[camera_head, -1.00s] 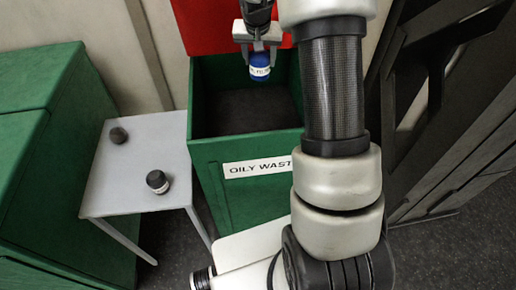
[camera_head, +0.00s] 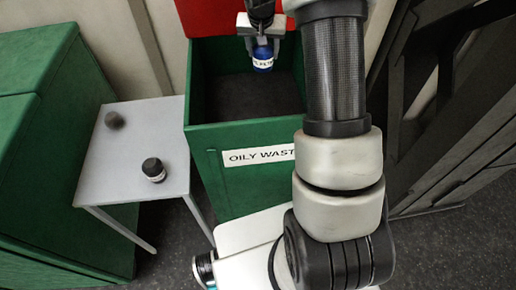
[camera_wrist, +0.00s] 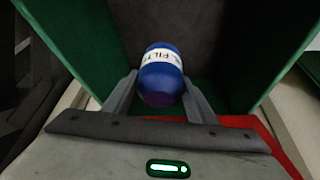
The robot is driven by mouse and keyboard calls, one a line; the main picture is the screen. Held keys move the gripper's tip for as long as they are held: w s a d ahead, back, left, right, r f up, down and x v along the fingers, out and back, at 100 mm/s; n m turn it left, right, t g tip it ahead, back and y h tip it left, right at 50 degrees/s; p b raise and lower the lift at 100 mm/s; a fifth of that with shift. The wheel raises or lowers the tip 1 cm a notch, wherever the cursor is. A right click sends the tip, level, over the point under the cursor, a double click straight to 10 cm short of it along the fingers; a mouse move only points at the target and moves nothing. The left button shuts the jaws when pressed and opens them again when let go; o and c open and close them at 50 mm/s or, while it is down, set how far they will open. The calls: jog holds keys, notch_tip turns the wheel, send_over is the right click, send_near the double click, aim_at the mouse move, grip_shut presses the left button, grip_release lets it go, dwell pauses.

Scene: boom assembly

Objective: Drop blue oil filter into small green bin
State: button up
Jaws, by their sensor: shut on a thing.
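The blue oil filter (camera_head: 263,60), with a white label band, is held in my gripper (camera_head: 262,40). It also shows in the wrist view (camera_wrist: 161,76), between the two grey fingers of my gripper (camera_wrist: 161,95). My gripper is shut on it. The small green bin (camera_head: 240,136) is open, with a raised red lid behind and an "OILY WASTE" label on its front. In the head view the filter hangs over the bin's opening, towards its back. The wrist view shows green walls around a dark interior beyond the filter. The filter touches only my fingers as far as I can see.
A small white table (camera_head: 112,177) stands left of the bin with a dark cap-like object (camera_head: 114,120) and a dark canister (camera_head: 153,169) on it. A large green container (camera_head: 45,100) is at the far left. Dark metal structures (camera_head: 450,120) stand at the right.

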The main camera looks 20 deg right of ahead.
jog(key=o, duration=1.4)
jog(key=shift+c, duration=0.2)
jog(key=v, duration=1.7)
jog(key=shift+s+r+b, duration=0.15)
jog(key=shift+r+b, duration=0.05)
jog(key=shift+b, duration=0.25)
